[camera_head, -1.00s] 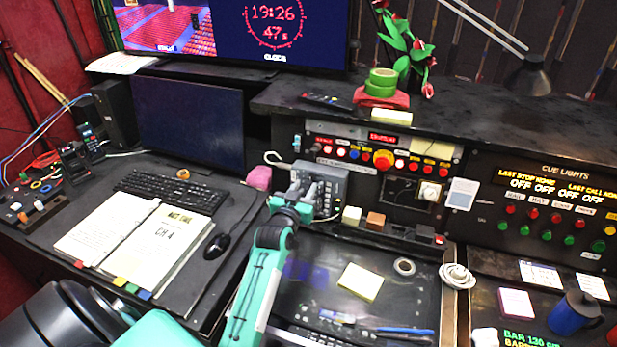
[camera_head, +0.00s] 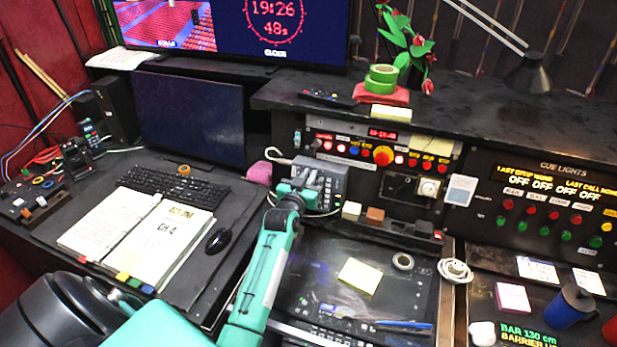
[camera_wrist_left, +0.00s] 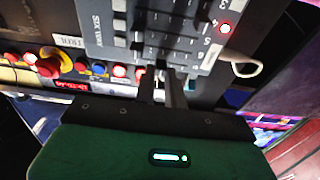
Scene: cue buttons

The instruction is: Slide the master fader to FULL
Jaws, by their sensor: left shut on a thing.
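The grey fader box (camera_head: 330,178) stands at the left end of the console in the head view. It fills the top of the left wrist view (camera_wrist_left: 185,30), with dark fader knobs along its face. My left gripper (camera_head: 302,183) reaches over this box. In the left wrist view its two dark fingers (camera_wrist_left: 161,78) are close together at the box's lower edge, shut on a small fader knob that they mostly hide. I cannot read that knob's label or exact position. My right gripper is not in view.
An open cue book (camera_head: 165,235), keyboard (camera_head: 172,186) and mouse (camera_head: 219,241) lie left of my arm. A white block (camera_head: 351,211) and a brown block (camera_head: 375,215) sit right of the box. A grey cable loops beside the box.

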